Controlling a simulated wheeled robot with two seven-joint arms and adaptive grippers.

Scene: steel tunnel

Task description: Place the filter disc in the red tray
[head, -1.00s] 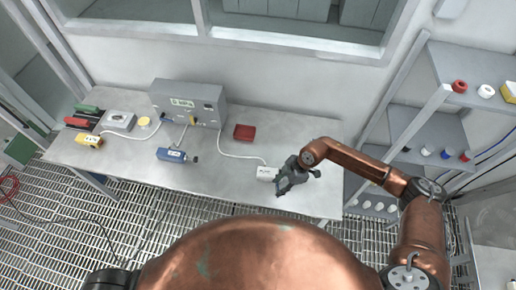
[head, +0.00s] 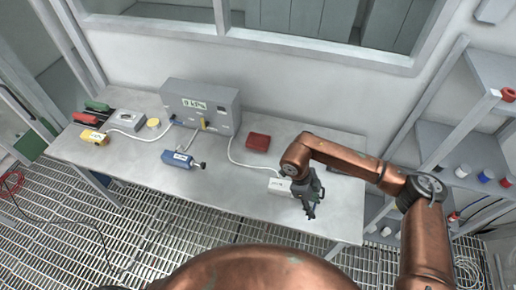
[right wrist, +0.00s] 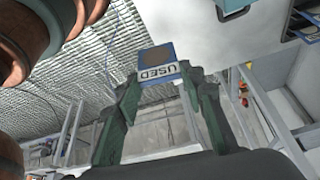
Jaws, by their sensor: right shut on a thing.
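The red tray (head: 258,142) sits on the table, right of the grey box with the gauge label. My right gripper (head: 310,212) is over the front right of the table, fingers pointing down, beside a white block (head: 278,186). In the right wrist view its green fingers stand apart, and a blue-edged piece with a dark middle and a "USED" label (right wrist: 158,62) shows between the tips. I take this piece to be the filter disc, held there; its grip contact is hard to make out. The left gripper is not in view.
The grey box (head: 202,105) stands at the back of the table (head: 245,205). A blue device (head: 180,160), a yellow device (head: 95,137) and a yellow round piece (head: 153,122) lie left. Shelves (head: 460,140) stand right. The table front is mostly clear.

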